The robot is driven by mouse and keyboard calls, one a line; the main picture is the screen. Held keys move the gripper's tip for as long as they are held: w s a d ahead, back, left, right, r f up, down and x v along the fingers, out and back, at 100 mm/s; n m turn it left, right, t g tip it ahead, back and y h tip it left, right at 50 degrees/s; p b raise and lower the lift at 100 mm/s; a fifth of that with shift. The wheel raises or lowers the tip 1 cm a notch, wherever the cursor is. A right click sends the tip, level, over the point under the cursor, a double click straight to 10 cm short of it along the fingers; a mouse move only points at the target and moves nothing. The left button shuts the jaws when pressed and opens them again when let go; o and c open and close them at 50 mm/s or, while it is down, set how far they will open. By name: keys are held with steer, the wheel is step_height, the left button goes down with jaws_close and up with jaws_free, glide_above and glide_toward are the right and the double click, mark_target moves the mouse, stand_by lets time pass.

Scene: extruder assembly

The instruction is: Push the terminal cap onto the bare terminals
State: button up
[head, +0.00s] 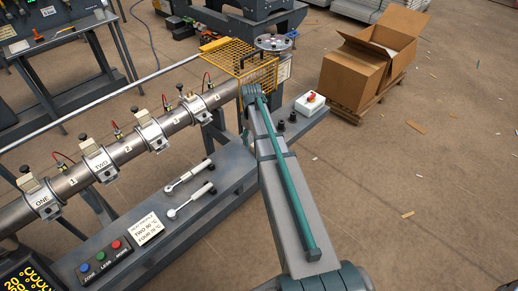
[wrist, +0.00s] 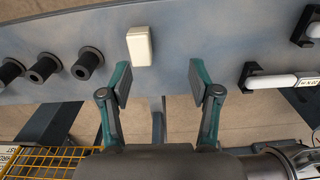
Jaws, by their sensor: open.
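A cream block that looks like the terminal cap (wrist: 139,45) rests on the grey bench top in the wrist view. My gripper (wrist: 160,83) is open and empty, its two teal-and-grey fingers apart. The cap is beyond the fingertips and left of the middle of their gap, not between them. In the head view my arm covers this part of the bench, and I cannot make out the cap. The heater band nearest the yellow guard (head: 192,103) shows no cream cap; its terminals are too small to make out. The other bands carry cream caps (head: 88,146).
Several black pegs (wrist: 43,68) stand left of the cap. White-handled tools (wrist: 285,80) sit in black clips to the right. The yellow mesh guard (wrist: 40,162) and metal barrel (head: 175,123) are close to my gripper. A red-knobbed white box (head: 310,103) sits at the bench's far end.

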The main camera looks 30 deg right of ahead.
steer(key=d+f, duration=0.1)
steer(key=w+d+f, duration=0.1)
steer(key=d+f+p, duration=0.1)
steer(key=shift+w+f, duration=0.1)
steer(key=shift+w, duration=0.2)
steer(key=shift+w+a+f+p, duration=0.15)
steer(key=shift+f+p, duration=0.4)
steer(key=shift+f, duration=0.85)
steer(key=shift+w+f+p, duration=0.1)
steer(key=shift+f+p, duration=0.4)
steer(key=shift+f, duration=0.85)
jaws_close()
steer(key=shift+r, duration=0.15)
